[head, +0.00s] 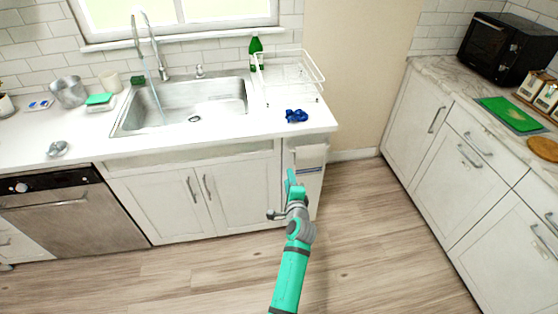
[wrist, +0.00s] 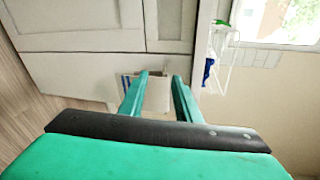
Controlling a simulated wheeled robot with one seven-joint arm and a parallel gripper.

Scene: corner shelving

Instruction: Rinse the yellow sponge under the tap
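I cannot make out a yellow sponge in either view. A green sponge-like block (head: 99,99) lies on the counter left of the sink. The tap (head: 160,62) arches over the sink basin (head: 200,98), and a thin bluish stream seems to run from it. My gripper (head: 292,180) is in front of the sink cabinet's right end, lower than the countertop and away from the sink. In the wrist view my gripper (wrist: 160,78) shows two green fingers apart, with nothing held between them.
A blue crumpled thing (head: 296,116) lies on the counter right of the sink, near a white dish rack (head: 290,82) and green bottle (head: 256,46). A metal pot (head: 68,91) stands at left. A towel (head: 311,155) hangs on the cabinet front. Open floor lies right.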

